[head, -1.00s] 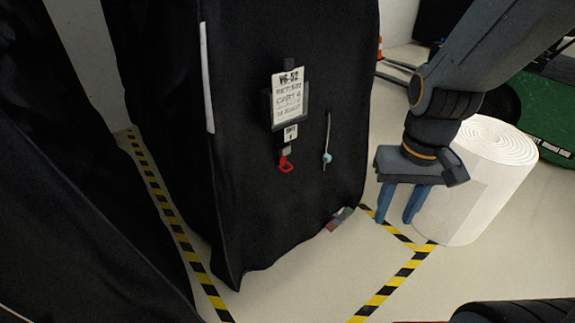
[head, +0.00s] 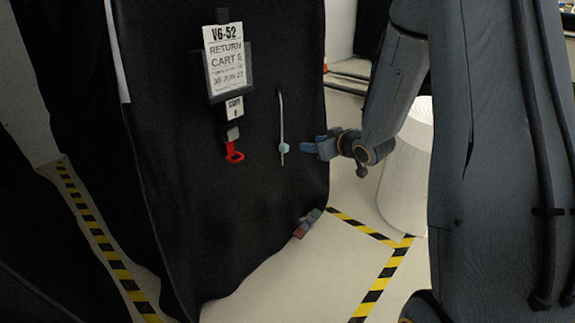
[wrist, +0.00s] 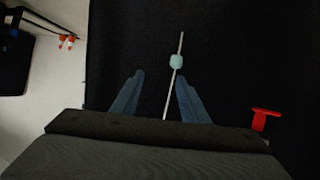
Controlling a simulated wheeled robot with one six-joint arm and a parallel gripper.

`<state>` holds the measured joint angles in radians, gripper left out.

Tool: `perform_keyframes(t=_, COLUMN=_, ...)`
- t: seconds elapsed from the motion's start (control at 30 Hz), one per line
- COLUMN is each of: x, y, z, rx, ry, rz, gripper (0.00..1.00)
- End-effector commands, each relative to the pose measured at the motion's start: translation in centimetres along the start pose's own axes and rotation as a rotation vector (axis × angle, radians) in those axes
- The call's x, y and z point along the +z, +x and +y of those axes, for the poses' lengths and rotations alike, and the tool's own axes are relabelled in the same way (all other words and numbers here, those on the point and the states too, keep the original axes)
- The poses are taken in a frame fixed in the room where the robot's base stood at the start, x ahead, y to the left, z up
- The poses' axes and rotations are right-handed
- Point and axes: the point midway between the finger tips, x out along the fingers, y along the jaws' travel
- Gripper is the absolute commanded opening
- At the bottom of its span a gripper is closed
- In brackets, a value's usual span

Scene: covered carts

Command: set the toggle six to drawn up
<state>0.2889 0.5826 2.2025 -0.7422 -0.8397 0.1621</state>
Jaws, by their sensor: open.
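The toggle (head: 284,148) is a small pale-blue bead on a thin white cord (head: 281,112) on the black cart cover. It sits near the cord's lower end in the head view. In the wrist view the toggle (wrist: 176,61) is just beyond my open fingers, and the picture is turned, with the cord's longer part running down between them. My gripper (head: 316,147) is right of the toggle, pointing at the cover. In the wrist view my gripper (wrist: 160,78) holds nothing, and the toggle lies nearer the right finger's side.
A white roll (head: 405,185) stands behind my arm. Striped floor tape (head: 375,285) borders the cart. Small coloured blocks (head: 306,223) show at the cover's lower edge.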

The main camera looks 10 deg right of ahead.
Motion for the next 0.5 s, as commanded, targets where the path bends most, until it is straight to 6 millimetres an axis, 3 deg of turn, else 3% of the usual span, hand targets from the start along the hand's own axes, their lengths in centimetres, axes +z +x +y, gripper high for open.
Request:
perform_keyframes(t=0.03, x=1.8, y=2.1, z=0.2, rx=-0.032, ry=0.0, rz=0.058, gripper=0.41)
perform_keyframes(t=0.2, x=3.5, y=5.0, z=-0.3, rx=-0.159, ry=0.002, rz=0.263, gripper=0.41)
perform_keyframes(t=0.5, x=4.9, y=5.6, z=-1.1, rx=-0.289, ry=0.026, rz=0.45, gripper=0.41)
